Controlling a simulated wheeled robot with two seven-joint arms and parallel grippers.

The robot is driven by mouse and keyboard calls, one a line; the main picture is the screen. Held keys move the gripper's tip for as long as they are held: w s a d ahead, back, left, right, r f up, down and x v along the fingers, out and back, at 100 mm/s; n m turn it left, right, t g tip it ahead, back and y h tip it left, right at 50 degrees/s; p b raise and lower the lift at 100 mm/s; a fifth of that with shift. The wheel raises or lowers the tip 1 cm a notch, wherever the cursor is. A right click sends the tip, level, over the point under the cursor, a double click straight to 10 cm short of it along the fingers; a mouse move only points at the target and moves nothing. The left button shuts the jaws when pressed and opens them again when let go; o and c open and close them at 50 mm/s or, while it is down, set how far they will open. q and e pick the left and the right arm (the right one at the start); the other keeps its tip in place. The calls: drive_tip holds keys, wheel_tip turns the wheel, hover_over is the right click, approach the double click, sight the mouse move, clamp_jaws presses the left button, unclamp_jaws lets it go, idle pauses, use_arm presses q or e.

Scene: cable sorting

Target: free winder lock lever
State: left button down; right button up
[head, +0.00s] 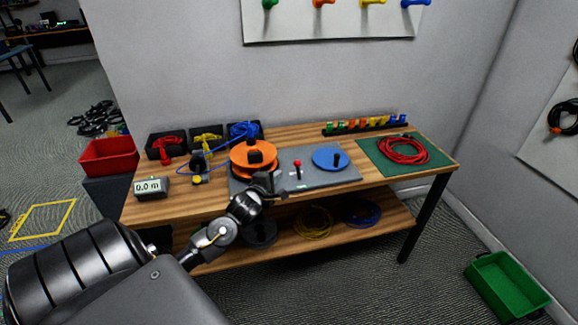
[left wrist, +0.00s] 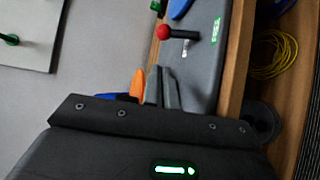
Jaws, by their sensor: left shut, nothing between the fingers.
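The lock lever, a red knob (head: 297,162) on a short stem, stands on the grey winder base (head: 312,179) between the orange reel (head: 240,165) and the blue disc (head: 324,154) with a black handle. In the left wrist view the red knob (left wrist: 164,32) sits on a dark stem beyond my fingertips. My left gripper (head: 266,181) is shut and empty, at the front edge of the base below the orange reel, left of the lever and apart from it. Its closed fingers (left wrist: 161,86) show in the left wrist view. My right gripper is not in view.
A length display (head: 151,187) stands at the table's left end. Black bins with red, yellow and blue (head: 243,130) cables line the back. A red cable coil (head: 404,150) lies on a green mat (head: 436,160) at right. A lower shelf (head: 375,222) holds more coils.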

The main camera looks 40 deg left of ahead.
sight(298, 171)
use_arm(q)
drive_tip(key=shift+w, duration=0.15)
drive_tip(key=x, duration=0.9)
drive_tip(key=shift+w+a+f, duration=0.2)
drive_tip(key=shift+w, duration=0.15)
drive_tip(key=shift+d, duration=0.1)
